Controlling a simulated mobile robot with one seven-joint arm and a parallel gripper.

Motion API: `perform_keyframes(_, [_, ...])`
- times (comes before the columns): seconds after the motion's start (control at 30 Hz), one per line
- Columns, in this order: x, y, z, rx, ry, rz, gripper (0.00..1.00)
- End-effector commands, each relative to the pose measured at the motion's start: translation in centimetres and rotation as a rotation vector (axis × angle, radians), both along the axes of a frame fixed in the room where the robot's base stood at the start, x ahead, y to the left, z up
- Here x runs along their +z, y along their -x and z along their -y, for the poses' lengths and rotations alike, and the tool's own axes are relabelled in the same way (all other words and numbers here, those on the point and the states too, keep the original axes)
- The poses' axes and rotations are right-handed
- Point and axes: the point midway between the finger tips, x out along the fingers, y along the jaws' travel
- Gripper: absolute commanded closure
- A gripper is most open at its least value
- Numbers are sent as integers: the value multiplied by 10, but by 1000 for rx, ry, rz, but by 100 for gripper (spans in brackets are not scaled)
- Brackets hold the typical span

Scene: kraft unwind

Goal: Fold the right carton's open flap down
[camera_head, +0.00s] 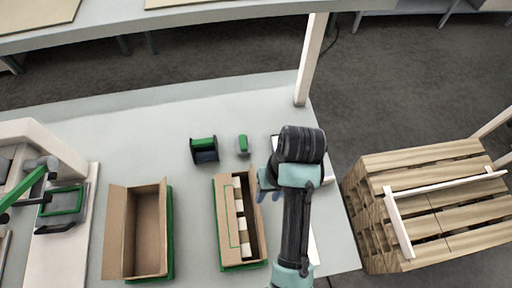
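The right carton (220,218) is a long brown box on the table, standing on a green-edged base. A brown panel with a thin green line lies along its left side. A row of white blocks (241,225) shows inside, with a dark gap to their right. Which panel is the open flap is not clear, as my arm covers part of the carton's right side. My gripper (270,195) is at the carton's upper right edge, mostly hidden by my wrist. Small grey-blue finger parts show there; whether they touch the carton or are open is unclear.
An open, empty left carton (150,235) stands on a green base. A green-and-black dispenser (204,149) and a small green-topped item (243,145) lie behind the cartons. A white post (307,75) rises at the table's far right corner. A wooden pallet (430,205) stands right of the table.

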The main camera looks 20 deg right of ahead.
Motion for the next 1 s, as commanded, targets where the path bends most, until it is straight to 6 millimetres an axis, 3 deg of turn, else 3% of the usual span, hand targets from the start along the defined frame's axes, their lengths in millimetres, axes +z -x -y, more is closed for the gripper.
perform_keyframes(0.13, [-38,-1,-6,2,-1,-1,65])
perform_keyframes(0.5, [-94,-5,-16,2,-1,0,65])
perform_keyframes(0.7, [-106,-6,-18,1,1,3,65])
perform_keyframes(0.97, [-107,-6,-18,1,1,3,65])
perform_keyframes(1.0, [-107,-6,-18,1,1,3,72])
